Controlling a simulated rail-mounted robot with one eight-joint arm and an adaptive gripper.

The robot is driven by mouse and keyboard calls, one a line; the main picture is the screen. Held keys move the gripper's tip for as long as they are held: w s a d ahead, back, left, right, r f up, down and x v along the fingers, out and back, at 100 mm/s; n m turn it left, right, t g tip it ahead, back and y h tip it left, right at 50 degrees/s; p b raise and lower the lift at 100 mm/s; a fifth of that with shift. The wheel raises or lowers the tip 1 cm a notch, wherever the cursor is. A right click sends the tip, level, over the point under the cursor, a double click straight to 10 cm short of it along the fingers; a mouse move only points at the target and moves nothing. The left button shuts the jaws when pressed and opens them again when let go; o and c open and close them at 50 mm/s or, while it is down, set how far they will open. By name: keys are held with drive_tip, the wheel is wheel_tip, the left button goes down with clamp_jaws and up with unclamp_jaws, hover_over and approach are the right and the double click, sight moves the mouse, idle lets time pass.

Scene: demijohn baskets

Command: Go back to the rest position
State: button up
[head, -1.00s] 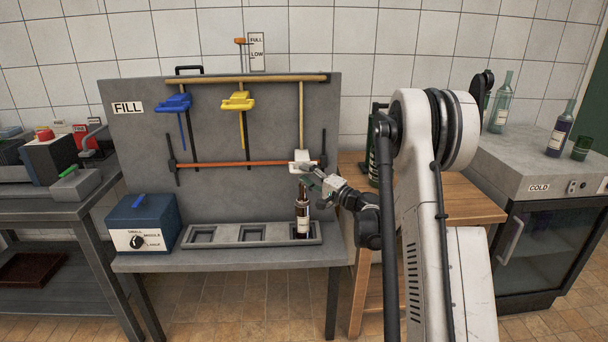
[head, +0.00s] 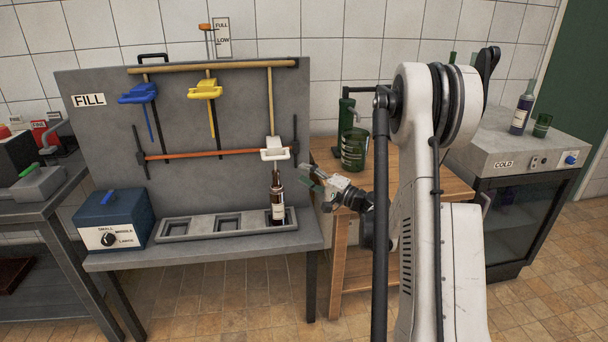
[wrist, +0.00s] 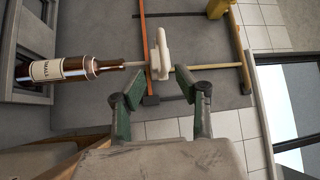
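My gripper (head: 311,180) is to the right of the filling bench, in front of the wooden table. In the wrist view its two green-tipped fingers (wrist: 160,87) are spread apart with nothing between them. A brown bottle (head: 277,202) with a pale label stands upright in the right-hand recess of the grey tray (head: 172,238), under the white filling head (head: 274,149). The bottle also shows in the wrist view (wrist: 55,70), at the left and apart from the fingers.
A grey cold cabinet (head: 500,150) with bottles on top is at the far right. A blue box with a dial (head: 114,220) sits on the bench's left. Tiled floor is open in front.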

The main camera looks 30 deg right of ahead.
drive_tip(key=s+a+r+n+g+h+p, duration=0.15)
drive_tip(key=s+a+r+n+g, duration=0.35)
drive_tip(key=a, duration=0.6)
drive_tip(key=s+a+r+n+g+y+p, duration=0.1)
drive_tip(key=s+a+r+g+p, duration=0.15)
drive_tip(key=a+r, duration=0.6)
drive_tip(key=s+a+n+g+h+p, duration=0.1)
drive_tip(key=s+a+n+h+p, duration=0.1)
drive_tip(key=s, duration=1.1)
drive_tip(key=s+a+n+g+h+p, duration=0.2)
drive_tip(key=s+a+n+h, duration=0.2)
drive_tip(key=s, duration=0.9)
drive_tip(key=shift+s+a+r+h, duration=0.15)
drive_tip(key=shift+a+h, duration=0.3)
drive_tip(key=shift+a, duration=0.8)
